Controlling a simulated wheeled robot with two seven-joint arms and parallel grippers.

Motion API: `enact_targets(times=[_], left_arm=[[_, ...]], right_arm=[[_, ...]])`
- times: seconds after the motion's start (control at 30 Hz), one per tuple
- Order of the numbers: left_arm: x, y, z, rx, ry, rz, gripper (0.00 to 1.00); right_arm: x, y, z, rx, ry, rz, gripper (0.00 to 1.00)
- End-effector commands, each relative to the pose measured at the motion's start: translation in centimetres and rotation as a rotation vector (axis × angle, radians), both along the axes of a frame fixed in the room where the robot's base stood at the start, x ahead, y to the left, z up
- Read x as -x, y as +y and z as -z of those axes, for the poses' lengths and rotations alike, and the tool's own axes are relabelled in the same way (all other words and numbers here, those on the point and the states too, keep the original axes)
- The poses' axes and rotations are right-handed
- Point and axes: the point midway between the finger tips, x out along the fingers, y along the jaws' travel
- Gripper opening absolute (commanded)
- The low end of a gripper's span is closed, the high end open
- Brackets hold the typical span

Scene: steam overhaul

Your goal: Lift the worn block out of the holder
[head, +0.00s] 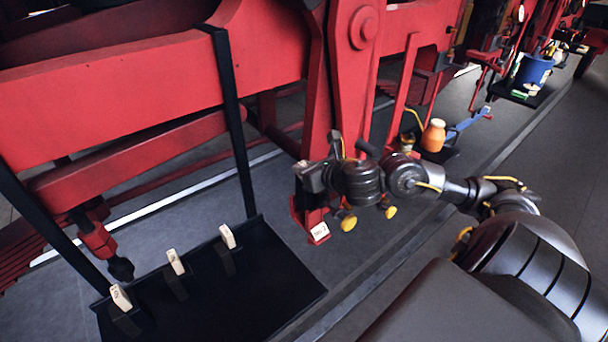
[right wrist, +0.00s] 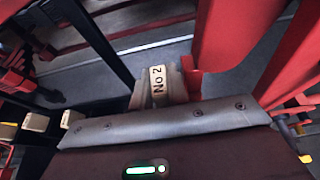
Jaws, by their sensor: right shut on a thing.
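My right gripper (head: 308,178) reaches in from the right, at the lower part of the red upright. In the right wrist view it is shut on the worn block (right wrist: 158,85), a pale block marked "No 2". In the head view the gripper hides the block. The red holder (right wrist: 192,78) is right beside the block in the wrist view; its foot with a white label (head: 319,233) shows below the gripper in the head view. I cannot tell whether the block is still seated. My left gripper is not in view.
A black hanging tray (head: 275,262) at lower left has several pale-topped blocks (head: 175,262) standing along it. Its dark post (head: 235,125) rises left of the gripper. Red machine frames fill the back. An orange jar (head: 433,135) and a blue bucket (head: 534,69) stand farther right.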

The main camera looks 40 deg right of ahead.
Motion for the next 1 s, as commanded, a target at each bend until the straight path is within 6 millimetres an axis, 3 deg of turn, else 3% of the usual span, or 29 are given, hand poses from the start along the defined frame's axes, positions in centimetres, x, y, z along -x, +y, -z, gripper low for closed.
enact_targets(times=[0.03, 0.1, 0.5, 0.7, 1.0], left_arm=[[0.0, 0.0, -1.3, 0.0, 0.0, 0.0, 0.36], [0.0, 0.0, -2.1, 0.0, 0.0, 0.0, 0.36], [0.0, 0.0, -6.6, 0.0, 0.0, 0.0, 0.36], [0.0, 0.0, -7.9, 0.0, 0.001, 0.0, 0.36], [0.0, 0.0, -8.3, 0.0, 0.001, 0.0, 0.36]], right_arm=[[-0.1, 0.0, -2.0, 0.004, -0.006, -0.001, 0.0], [-0.1, 0.0, -3.4, 0.003, -0.007, -0.002, 0.0], [-0.1, 0.0, -10.0, 0.001, -0.006, 0.0, 0.0], [0.0, 0.0, -11.9, 0.0, -0.005, -0.001, 0.0], [0.0, 0.0, -12.5, -0.001, -0.003, 0.0, 0.0]])
